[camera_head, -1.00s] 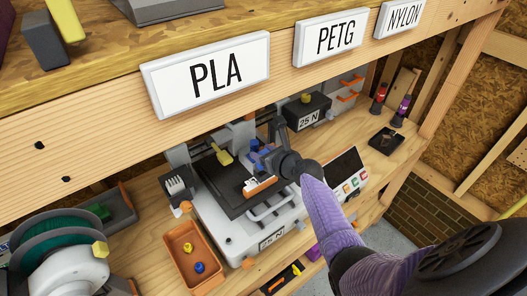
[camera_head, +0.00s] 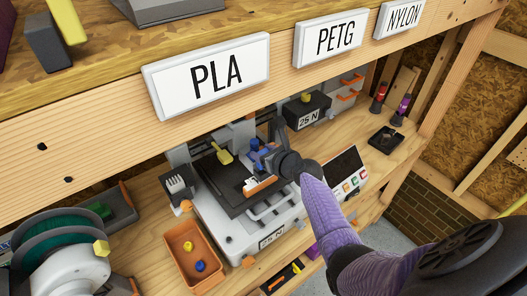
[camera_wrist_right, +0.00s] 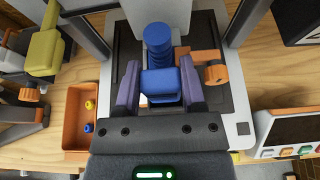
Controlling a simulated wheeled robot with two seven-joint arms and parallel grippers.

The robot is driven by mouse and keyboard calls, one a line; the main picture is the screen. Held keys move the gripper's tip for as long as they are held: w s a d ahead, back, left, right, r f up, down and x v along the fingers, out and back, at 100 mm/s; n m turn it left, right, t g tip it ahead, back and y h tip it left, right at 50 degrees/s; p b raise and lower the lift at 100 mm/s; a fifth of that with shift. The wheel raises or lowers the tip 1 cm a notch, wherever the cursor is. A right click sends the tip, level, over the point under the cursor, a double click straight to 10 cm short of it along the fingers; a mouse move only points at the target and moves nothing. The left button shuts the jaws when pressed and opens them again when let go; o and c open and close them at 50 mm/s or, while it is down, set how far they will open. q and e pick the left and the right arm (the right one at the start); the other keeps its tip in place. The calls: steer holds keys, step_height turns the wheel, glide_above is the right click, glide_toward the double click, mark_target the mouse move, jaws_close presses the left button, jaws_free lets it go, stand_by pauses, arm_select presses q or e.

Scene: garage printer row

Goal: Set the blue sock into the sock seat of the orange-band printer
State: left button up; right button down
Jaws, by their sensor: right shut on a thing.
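My right gripper (camera_head: 264,158) is over the bed of the printer (camera_head: 232,236) with orange parts, below the PLA sign. In the right wrist view, its two fingers (camera_wrist_right: 160,90) are shut on a blue block (camera_wrist_right: 160,84), which I take to be the blue sock. A ribbed blue cylinder (camera_wrist_right: 157,40) stands just beyond the block; I cannot tell whether they touch. An orange part (camera_wrist_right: 200,58) lies to the right of the fingers. The blue also shows in the head view (camera_head: 259,152), partly hidden by the gripper. I cannot make out the sock seat. My left gripper is out of view.
An orange tray (camera_head: 171,236) with small yellow and blue pieces stands left of the printer. A green filament spool (camera_head: 60,240) is at the front left. A control panel (camera_head: 347,170) stands to the right. The wooden shelf (camera_head: 95,143) overhangs the workspace.

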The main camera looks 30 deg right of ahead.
steer(key=shift+f+b, duration=1.15)
steer(key=shift+f, duration=0.35)
steer(key=shift+c, duration=0.5)
jaws_free()
steer(key=shift+s, duration=0.1)
steer(key=shift+s+r+p, duration=0.2)
steer(key=shift+s+p, duration=0.1)
steer(key=shift+p, duration=0.1)
steer(key=p+v, duration=0.3)
steer(key=v, duration=0.6)
